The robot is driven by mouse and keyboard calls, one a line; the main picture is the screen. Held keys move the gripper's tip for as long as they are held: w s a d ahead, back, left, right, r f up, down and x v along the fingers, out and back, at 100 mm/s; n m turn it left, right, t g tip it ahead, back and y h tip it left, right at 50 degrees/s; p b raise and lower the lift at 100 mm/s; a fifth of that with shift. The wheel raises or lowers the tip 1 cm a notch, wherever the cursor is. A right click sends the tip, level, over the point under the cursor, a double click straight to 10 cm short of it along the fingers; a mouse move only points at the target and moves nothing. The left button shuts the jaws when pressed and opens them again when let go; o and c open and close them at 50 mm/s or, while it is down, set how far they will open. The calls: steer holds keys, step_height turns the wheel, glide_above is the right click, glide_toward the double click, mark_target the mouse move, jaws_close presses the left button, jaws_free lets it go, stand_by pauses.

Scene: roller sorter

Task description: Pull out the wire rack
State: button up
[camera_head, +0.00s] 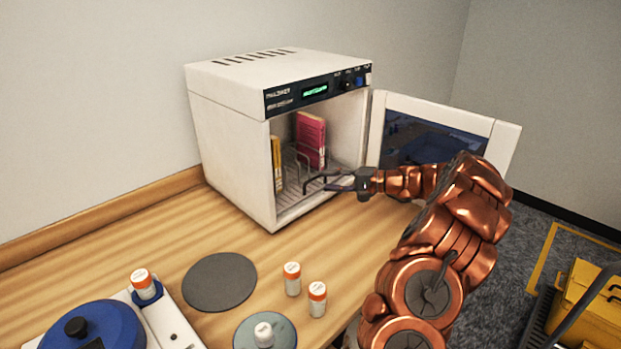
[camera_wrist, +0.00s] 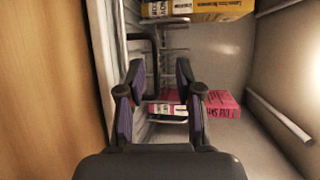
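The wire rack (camera_head: 289,196) sits low inside a white cabinet (camera_head: 229,152) with its door open. A yellow book (camera_head: 278,163) and a magenta book (camera_head: 311,139) stand in it; both books also show in the wrist view, yellow (camera_wrist: 215,10) and magenta (camera_wrist: 222,105). My gripper (camera_head: 312,182) reaches in at the cabinet opening, close to the rack's front. In the wrist view my gripper (camera_wrist: 159,70) has its two fingers apart, with rack wires (camera_wrist: 174,48) showing beyond and between them. I cannot tell whether a finger touches the wire.
The open door (camera_head: 437,137) stands to the right, behind my arm. On the wooden table are a dark round mat (camera_head: 219,282), orange-capped bottles (camera_head: 292,279) and a blue round device (camera_head: 92,328). A yellow case (camera_head: 590,308) stands at lower right.

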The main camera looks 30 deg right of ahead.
mark_target(315, 179)
steer(key=shift+w+d+f+t, duration=0.1)
steer(key=shift+d+f+t, duration=0.1)
steer(key=shift+d, duration=0.35)
steer(key=shift+w+d+f+t, duration=0.1)
steer(key=shift+d+f, duration=0.1)
steer(key=shift+d, duration=0.35)
steer(key=shift+p+x, duration=0.95)
steer(key=shift+x, duration=2.85)
steer(key=shift+f, duration=0.1)
steer(key=shift+c, duration=0.2)
jaws_close()
